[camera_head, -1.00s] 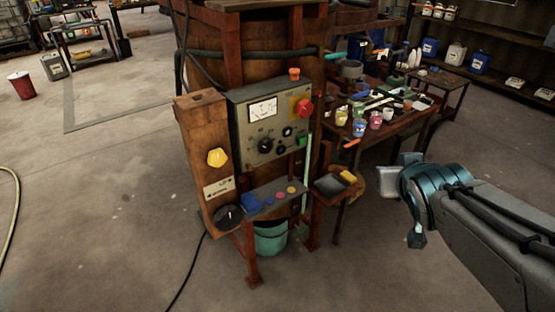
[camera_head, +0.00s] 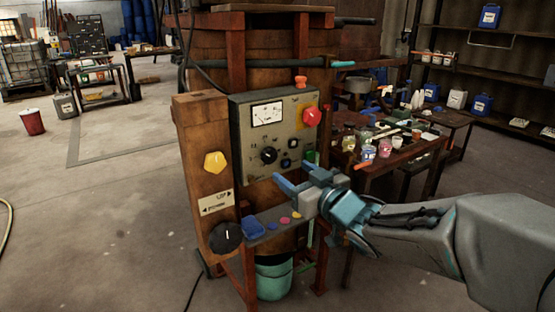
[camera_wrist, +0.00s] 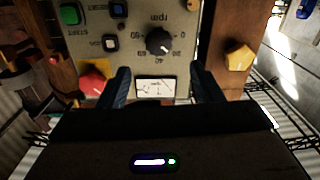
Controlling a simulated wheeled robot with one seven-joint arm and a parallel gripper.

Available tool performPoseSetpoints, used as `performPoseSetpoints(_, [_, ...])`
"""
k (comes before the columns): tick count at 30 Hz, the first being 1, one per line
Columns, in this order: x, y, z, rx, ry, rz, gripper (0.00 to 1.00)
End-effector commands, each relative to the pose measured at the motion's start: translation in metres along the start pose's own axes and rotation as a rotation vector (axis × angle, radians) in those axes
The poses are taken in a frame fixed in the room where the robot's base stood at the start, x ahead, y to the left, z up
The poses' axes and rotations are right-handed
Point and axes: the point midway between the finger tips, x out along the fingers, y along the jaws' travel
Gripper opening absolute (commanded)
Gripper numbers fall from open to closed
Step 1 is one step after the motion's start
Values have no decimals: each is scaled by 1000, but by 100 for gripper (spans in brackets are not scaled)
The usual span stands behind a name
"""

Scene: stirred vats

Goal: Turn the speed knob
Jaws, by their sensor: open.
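The speed knob (camera_head: 269,156), a black dial, sits on the grey-green control panel (camera_head: 243,140) below the meter. In the wrist view the knob (camera_wrist: 158,41) shows upside down, with rpm and numbers around it. My gripper (camera_head: 294,174) is open, its two blue fingers pointing at the panel from the lower right of the knob. In the wrist view the gripper (camera_wrist: 160,80) has its fingers apart to either side of the knob's column, and nothing is between them. The fingers look clear of the knob.
A red button (camera_head: 312,117) is at the panel's upper right and a yellow knob (camera_head: 215,162) on the wooden post. A larger black dial (camera_head: 226,238) is lower left. A small shelf (camera_head: 268,232) with coloured pieces juts out below the panel. A cluttered table stands right.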

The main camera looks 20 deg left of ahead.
Motion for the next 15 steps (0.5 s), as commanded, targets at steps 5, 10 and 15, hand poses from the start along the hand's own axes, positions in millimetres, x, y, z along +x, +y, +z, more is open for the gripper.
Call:
performPoseSetpoints(5, [38, 0, 1, 2, -1, -2, 59])
performPoseSetpoints(10, [68, 0, 1, 2, -1, 0, 59])
performPoseSetpoints(15, [88, 0, 0, 1, -1, 1, 59])
